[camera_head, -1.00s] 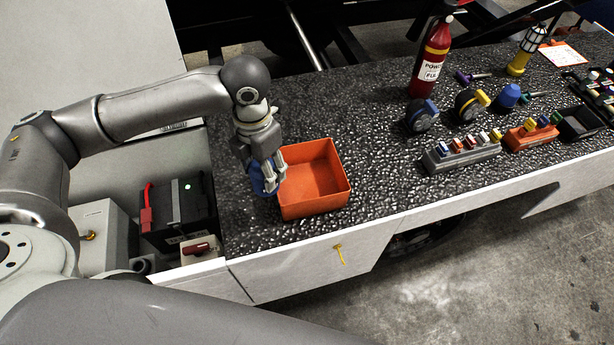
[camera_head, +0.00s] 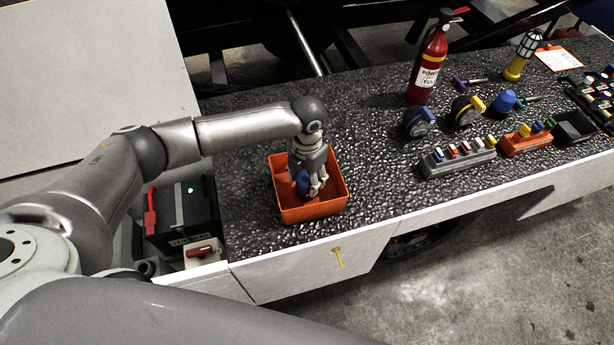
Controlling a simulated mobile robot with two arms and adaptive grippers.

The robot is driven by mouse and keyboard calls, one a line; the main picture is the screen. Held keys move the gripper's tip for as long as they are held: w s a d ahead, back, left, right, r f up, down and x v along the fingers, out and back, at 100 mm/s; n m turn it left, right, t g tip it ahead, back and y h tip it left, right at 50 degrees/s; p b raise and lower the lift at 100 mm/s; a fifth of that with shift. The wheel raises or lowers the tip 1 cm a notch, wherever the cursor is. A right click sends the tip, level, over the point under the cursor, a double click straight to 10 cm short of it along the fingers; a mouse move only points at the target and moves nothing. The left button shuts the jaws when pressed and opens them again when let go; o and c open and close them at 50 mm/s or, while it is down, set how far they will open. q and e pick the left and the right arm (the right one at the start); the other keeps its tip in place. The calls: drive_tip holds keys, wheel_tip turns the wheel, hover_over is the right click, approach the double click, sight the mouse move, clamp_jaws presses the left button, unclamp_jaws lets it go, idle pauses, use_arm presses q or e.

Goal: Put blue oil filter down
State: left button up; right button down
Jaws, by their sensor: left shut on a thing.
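The blue oil filter (camera_head: 303,184) is in my left gripper (camera_head: 312,190), which is shut on it and partly hides it. My left gripper points down inside the outline of an orange open-topped bin (camera_head: 313,210). The bin stands on the dark textured worktop (camera_head: 250,215) near its front edge. I cannot tell whether the filter touches the bin floor. My right gripper is not in view.
A red fire extinguisher (camera_head: 429,65) stands at the back of the worktop. Tape measures, a grey rack (camera_head: 457,159) and a smaller orange rack (camera_head: 527,140) lie to the right. The worktop between bin and racks is clear.

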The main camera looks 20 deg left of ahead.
use_arm(q)
drive_tip(key=shift+w+f, duration=0.1)
drive_tip(key=shift+f, duration=0.35)
drive_tip(key=shift+f, duration=0.1)
drive_tip(key=o, duration=1.3)
drive_tip(key=shift+o, duration=0.2)
wheel_tip(320, 180, up, 11)
drive_tip(key=shift+r+b, duration=0.15)
drive_tip(key=shift+b, duration=0.8)
drive_tip(key=shift+r, duration=0.5)
